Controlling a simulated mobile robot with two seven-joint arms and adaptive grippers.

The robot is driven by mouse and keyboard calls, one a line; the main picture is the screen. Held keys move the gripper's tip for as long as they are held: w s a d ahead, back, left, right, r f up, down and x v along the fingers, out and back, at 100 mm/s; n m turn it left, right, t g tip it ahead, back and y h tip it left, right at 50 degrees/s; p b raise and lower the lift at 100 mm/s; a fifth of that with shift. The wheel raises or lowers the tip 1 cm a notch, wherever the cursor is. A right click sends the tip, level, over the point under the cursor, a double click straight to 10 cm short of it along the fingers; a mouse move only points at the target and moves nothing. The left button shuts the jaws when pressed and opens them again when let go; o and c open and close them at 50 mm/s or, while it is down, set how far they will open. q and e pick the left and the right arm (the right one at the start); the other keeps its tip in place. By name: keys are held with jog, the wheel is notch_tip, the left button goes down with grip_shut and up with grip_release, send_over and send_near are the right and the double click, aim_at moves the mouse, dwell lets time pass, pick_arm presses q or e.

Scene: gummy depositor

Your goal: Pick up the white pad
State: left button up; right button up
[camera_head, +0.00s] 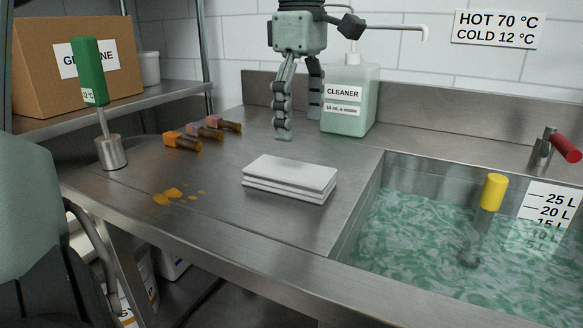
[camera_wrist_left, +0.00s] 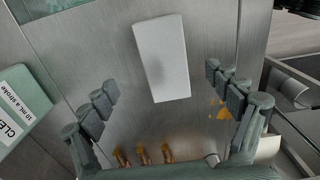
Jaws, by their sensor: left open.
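The white pad (camera_head: 290,172) lies flat on the steel counter left of the sink, as a stack of thin white layers. It also shows in the left wrist view (camera_wrist_left: 162,58), upper middle, with a soft shadow on it. My left gripper (camera_head: 299,120) hangs above the counter behind the pad, fingers pointing down, apart from it. In the left wrist view the fingers (camera_wrist_left: 165,92) are spread wide with nothing between them. My right gripper is not in view.
A cleaner bottle (camera_head: 347,100) stands close behind and right of my gripper. The sink (camera_head: 365,205) holds green water and a yellow-topped tool (camera_head: 494,192).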

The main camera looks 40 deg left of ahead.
aim_at(297, 170)
pick_arm(q)
jog(key=f, duration=0.3)
jog(key=shift+s+f, duration=0.15)
jog(key=shift+s, duration=0.05)
notch_tip(297, 170, down, 4)
jog(key=shift+s+f, duration=0.1)
jog(key=c, duration=1.2)
jog(key=shift+c, duration=0.2)
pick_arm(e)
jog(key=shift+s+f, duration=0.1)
pick_arm(q)
jog(key=shift+r, duration=0.35)
notch_tip(297, 170, up, 17)
jog(key=p, duration=0.1)
jog(key=shift+r, duration=0.15)
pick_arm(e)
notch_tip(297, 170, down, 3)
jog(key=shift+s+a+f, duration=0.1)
